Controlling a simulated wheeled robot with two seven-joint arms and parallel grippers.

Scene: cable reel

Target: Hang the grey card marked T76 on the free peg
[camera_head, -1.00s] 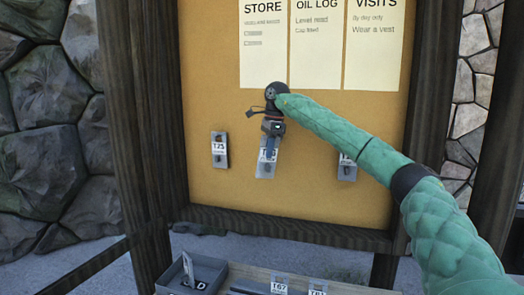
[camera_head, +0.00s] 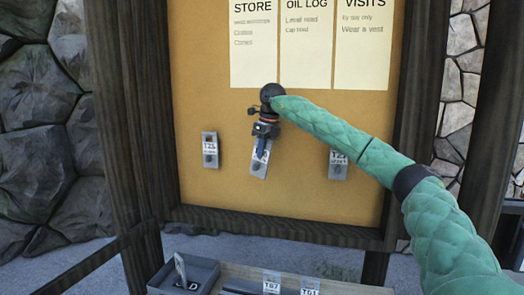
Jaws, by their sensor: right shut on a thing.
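A grey card (camera_head: 259,169) hangs tilted in my right gripper (camera_head: 262,150), which is shut on its upper part in front of the yellow board. The gripper covers most of the card's label, so I cannot read its mark. A grey card marked T75 (camera_head: 210,150) hangs on the board to the left. Another grey card (camera_head: 338,164) hangs to the right, its label too blurred to read surely. The free peg does not show; it may be hidden behind the gripper and card. My left gripper is not in view.
The yellow board (camera_head: 300,205) has a dark wooden frame and several paper notices (camera_head: 306,45) at its top. Below stand a grey tray (camera_head: 205,272) with a card in it and cards marked T67 (camera_head: 271,282) and T61 (camera_head: 310,287). Stone walls flank the board.

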